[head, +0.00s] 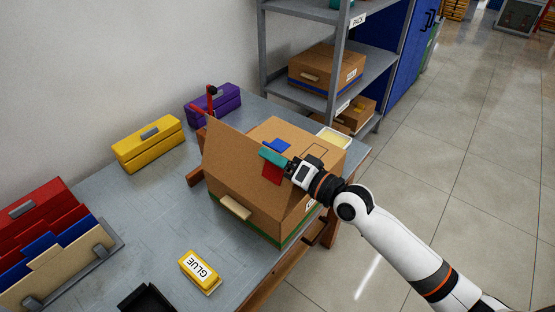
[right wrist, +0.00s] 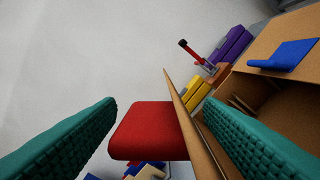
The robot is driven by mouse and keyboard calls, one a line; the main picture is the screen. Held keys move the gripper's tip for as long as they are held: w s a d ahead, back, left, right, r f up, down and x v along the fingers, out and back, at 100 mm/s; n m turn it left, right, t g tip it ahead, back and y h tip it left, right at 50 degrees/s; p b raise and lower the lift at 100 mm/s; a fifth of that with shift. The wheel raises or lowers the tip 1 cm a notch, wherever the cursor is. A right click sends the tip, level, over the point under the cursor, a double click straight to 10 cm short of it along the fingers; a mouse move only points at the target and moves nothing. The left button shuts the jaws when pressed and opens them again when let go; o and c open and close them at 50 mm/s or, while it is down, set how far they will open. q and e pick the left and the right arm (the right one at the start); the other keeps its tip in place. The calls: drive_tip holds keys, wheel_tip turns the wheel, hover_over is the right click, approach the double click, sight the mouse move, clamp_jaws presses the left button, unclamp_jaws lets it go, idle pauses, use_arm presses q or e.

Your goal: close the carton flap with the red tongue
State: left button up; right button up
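The brown carton (head: 285,215) stands on the grey table. A big flap (head: 232,158) stands tilted up along its left side; in the right wrist view the flap (right wrist: 182,115) is nearly edge-on. The red tongue (head: 271,174) sticks out from the flap's edge. My right gripper (head: 272,158) is at this edge, with its teal fingers apart. In the right wrist view the red tongue (right wrist: 150,130) and flap edge lie between the fingers; I cannot tell if they touch. A blue tongue (head: 277,146) is on the carton's top side. My left gripper is not in view.
A yellow box (head: 148,145) and a purple box (head: 212,103) stand behind the carton. A yellow GLUE block (head: 200,271) and a black tray-like thing (head: 147,299) lie in front. Red and blue folders (head: 45,240) stand at left. A shelf (head: 330,95) rises behind.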

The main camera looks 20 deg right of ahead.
drive_tip(key=shift+s+d+f, duration=0.15)
drive_tip(key=shift+s+d, duration=0.25)
drive_tip(key=b+v, duration=0.3)
drive_tip(key=v, duration=0.8)
drive_tip(key=shift+a, duration=0.1)
